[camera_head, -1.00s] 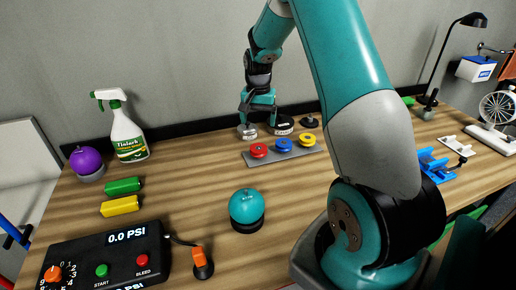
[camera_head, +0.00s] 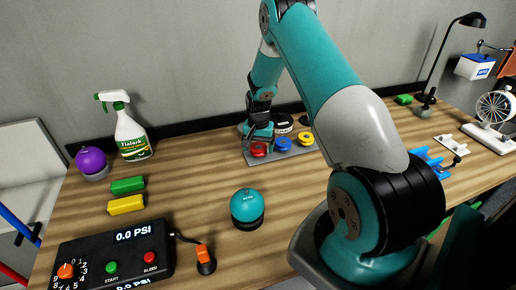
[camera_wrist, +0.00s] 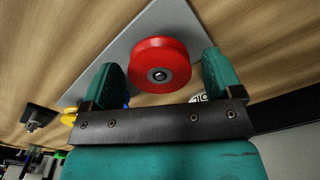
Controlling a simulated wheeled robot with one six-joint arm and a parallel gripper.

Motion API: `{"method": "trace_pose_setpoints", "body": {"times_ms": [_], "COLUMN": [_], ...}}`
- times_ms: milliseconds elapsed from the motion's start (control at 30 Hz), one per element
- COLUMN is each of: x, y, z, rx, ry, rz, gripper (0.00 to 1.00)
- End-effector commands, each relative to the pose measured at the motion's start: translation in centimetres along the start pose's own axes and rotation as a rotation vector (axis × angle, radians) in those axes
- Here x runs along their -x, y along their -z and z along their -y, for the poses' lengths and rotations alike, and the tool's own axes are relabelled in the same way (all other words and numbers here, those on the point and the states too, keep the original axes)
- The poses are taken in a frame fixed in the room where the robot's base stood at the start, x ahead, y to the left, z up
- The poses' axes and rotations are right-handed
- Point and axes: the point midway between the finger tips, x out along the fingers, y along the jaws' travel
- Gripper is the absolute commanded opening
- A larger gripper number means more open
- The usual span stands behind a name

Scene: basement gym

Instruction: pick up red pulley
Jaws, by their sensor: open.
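The red pulley (camera_head: 258,149) sits at the left end of a grey plate (camera_head: 297,150) on the wooden bench. In the wrist view the red pulley (camera_wrist: 160,66) shows as a red disc with a dark metal hub. My gripper (camera_head: 258,143) is just above and behind the pulley in the head view. In the wrist view my gripper (camera_wrist: 163,75) is open, with one teal finger on each side of the pulley; I cannot tell whether either touches it. A blue pulley (camera_head: 283,144) and a yellow pulley (camera_head: 306,138) sit to its right on the same plate.
Dark round weights (camera_head: 283,124) stand behind the plate. A teal ball (camera_head: 247,206) on a dark base is in front. A spray bottle (camera_head: 131,135), a purple ball (camera_head: 91,160) and a black control box (camera_head: 112,256) are to the left.

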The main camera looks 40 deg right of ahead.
Motion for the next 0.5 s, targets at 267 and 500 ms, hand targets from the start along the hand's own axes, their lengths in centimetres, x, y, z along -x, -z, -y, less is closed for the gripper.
{"method": "trace_pose_setpoints", "body": {"times_ms": [267, 500], "x": [0.02, 0.05], "y": [0.01, 0.01], "z": [0.01, 0.01], "rx": [0.000, 0.000], "ry": [0.000, 0.000], "rz": [0.000, 0.000], "gripper": [0.46, 0.31]}}
